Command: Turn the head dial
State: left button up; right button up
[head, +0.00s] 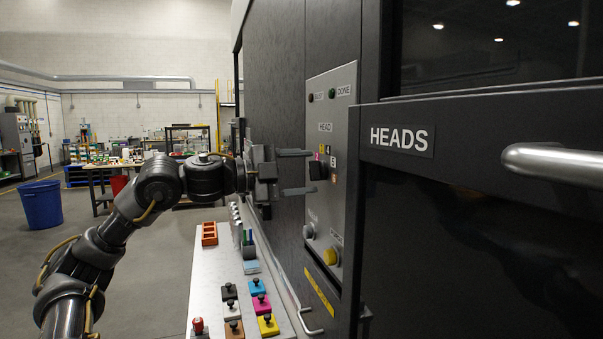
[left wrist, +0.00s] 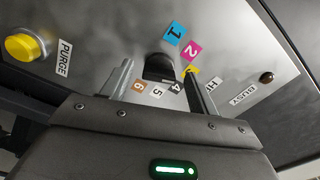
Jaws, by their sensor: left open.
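The black head dial (head: 318,170) sits on a grey control panel (head: 340,110) under a "HEAD" label. It also shows in the left wrist view (left wrist: 158,67), ringed by coloured tags: cyan 1, magenta 2, a partly hidden yellow one, black 4, white 5 and orange 6. My left gripper (head: 304,172) is open and faces the panel, one finger above the dial and one below. In the left wrist view its fingers (left wrist: 158,84) stand on either side of the dial. I cannot tell whether they touch it, nor which tag the dial points at. My right gripper is not in view.
Below the dial are a yellow purge button (head: 331,256) and a grey button (head: 308,231). A dark "HEADS" door with a metal handle (head: 555,163) stands at right. A white shelf (head: 207,285) under my left arm holds coloured knobbed blocks. A blue bin (head: 41,204) is far left.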

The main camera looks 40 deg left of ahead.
pick_arm(q)
jog(key=shift+s+a+f+b, duration=0.1)
jog(key=shift+s+f+b, duration=0.1)
jog(key=shift+b, duration=0.2)
jog(key=b+v, duration=0.8)
jog(key=v, duration=0.2)
jog(key=shift+s+r+b, duration=0.15)
jog(key=shift+r+b, duration=0.05)
jog(key=shift+b, duration=0.2)
